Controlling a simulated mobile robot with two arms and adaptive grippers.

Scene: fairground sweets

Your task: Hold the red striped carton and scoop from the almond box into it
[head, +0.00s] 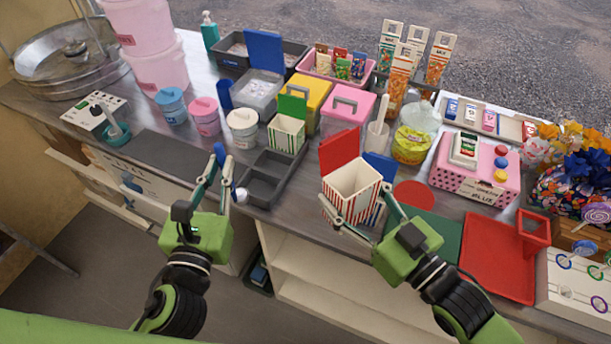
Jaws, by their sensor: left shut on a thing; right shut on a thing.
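The red striped carton (350,205) stands upright at the counter's front edge, with an open top, a raised red back flap and a pale inside in which I see no contents. My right gripper (357,208) is shut on it, one finger at each side. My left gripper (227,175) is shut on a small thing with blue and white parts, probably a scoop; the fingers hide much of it. I cannot tell which holds almonds.
A green striped carton (286,137) stands behind the dark divided tray (262,188). A blue striped carton (380,165) is close behind the red one. A red tray (497,262) and pink dotted box (475,180) crowd the right.

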